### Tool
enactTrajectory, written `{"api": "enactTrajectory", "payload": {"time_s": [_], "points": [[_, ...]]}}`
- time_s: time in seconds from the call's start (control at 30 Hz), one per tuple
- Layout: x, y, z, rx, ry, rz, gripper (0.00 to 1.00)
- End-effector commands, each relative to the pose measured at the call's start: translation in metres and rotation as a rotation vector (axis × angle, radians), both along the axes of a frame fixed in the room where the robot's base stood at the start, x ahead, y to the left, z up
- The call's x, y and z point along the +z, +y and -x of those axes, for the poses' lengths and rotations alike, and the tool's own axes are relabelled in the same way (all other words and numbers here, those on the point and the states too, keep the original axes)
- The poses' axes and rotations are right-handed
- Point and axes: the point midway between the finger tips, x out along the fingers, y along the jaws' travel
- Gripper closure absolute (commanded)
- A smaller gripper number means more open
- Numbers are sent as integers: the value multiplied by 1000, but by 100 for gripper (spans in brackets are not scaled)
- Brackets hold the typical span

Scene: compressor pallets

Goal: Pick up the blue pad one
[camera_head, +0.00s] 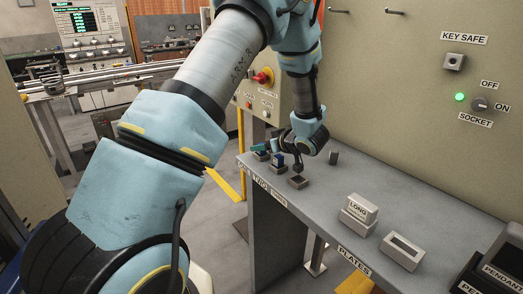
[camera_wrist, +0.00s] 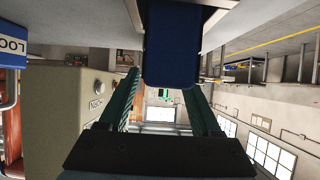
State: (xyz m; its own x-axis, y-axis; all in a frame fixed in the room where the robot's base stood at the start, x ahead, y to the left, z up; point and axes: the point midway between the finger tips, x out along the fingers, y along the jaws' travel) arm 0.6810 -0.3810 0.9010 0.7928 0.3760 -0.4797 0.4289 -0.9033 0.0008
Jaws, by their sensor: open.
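The blue pad (camera_wrist: 172,45) is large at the top middle of the wrist view, partly in a grey block or holder (camera_wrist: 215,16). In the head view a small blue piece (camera_head: 278,159) stands on the grey table among small dark blocks. My gripper (camera_wrist: 163,82) is open; its two teal fingers lie to either side of the pad's lower part in the wrist view. I cannot tell whether either finger touches it. In the head view my gripper (camera_head: 264,148) is low over the table's far end, partly hidden by my wrist.
The grey table (camera_head: 330,205) also carries a dark-topped block (camera_head: 298,181), a small upright block (camera_head: 334,157), a block marked LONG (camera_head: 360,208), a hollow plate (camera_head: 403,251) and dark pendant holders (camera_head: 497,268). A panel wall (camera_head: 420,100) stands close behind the table.

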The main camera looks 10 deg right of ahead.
Motion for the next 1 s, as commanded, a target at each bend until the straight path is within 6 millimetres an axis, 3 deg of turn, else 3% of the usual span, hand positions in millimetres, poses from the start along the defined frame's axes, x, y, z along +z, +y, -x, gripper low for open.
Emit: {"api": "enactTrajectory", "payload": {"time_s": [0.1,0.67,1.0], "points": [[0,0,0,0,0,0,35],[0,0,1,0,0,-1,98],[0,0,0,-1,-1,-1,100]]}}
